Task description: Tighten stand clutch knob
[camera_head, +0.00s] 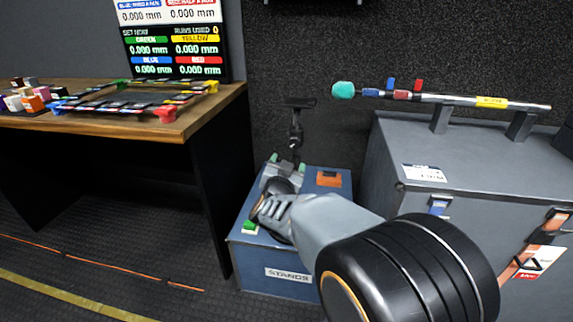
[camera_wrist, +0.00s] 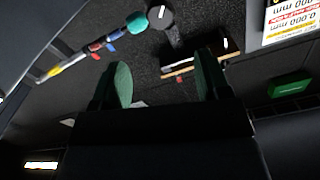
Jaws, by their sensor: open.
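The stand is a dark upright post (camera_head: 296,140) with a flat black crosspiece on top, rising behind my gripper in the head view. In the wrist view a round black knob (camera_wrist: 160,17) with a white line shows at the top, beside a dark post. I take it for the clutch knob. My gripper (camera_head: 286,164) is over the blue case, close to the stand's lower part, which it partly hides. In the wrist view my gripper (camera_wrist: 163,80) has its green-padded fingers wide apart, with nothing between them. The knob is beyond the fingertips, apart from them.
The blue case (camera_head: 290,272) labelled STANDS is below my gripper, with an orange block (camera_head: 328,179) on top. A grey case (camera_head: 450,205) at right carries a boom pole (camera_head: 460,100) with a teal tip. A wooden table (camera_head: 190,128) is at left. Floor shows at lower left.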

